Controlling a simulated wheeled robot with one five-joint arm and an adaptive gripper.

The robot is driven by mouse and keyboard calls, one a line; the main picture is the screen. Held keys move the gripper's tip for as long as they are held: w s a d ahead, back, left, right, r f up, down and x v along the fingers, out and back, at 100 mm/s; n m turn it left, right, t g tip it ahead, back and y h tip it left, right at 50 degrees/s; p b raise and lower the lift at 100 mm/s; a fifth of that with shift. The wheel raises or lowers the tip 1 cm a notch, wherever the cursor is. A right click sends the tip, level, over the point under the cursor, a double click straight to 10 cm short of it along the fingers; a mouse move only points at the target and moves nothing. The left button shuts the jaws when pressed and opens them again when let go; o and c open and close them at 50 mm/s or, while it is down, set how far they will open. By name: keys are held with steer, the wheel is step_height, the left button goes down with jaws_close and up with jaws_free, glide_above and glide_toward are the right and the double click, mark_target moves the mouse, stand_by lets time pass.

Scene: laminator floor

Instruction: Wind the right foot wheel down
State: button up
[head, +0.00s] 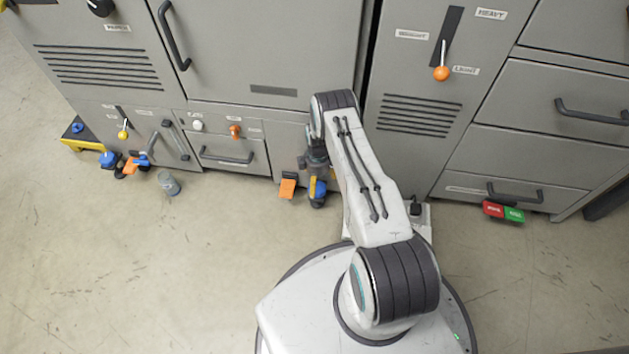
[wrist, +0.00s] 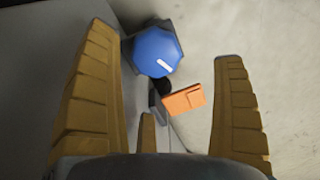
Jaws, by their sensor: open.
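The right foot wheel (wrist: 157,52) is a blue, many-sided knob with a white mark, low at the cabinet's foot. In the wrist view it lies between the fingers of my gripper (wrist: 166,42), nearer the left one. The fingers are yellow-brown, wide apart and not closed on it; I cannot tell whether its rim touches one. An orange tab (wrist: 182,99) is below the wheel, towards the right finger. In the head view my gripper (head: 317,196) points down at the cabinet base, and the blue wheel (head: 321,188) is partly hidden. The orange tab (head: 288,188) shows left of it.
Another blue wheel (head: 108,160) with an orange tab (head: 130,166) stands at the far left base. A grey cup-like object (head: 169,183) is on the floor nearby. Red (head: 493,209) and green (head: 514,215) pedals are at the right. Open floor lies in front.

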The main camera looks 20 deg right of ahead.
mark_target(317, 188)
steer(key=shift+w+n, duration=0.35)
steer(key=shift+n, duration=0.65)
steer(key=shift+f+b, duration=1.8)
steer(key=shift+f, duration=1.75)
steer(key=shift+c, duration=0.5)
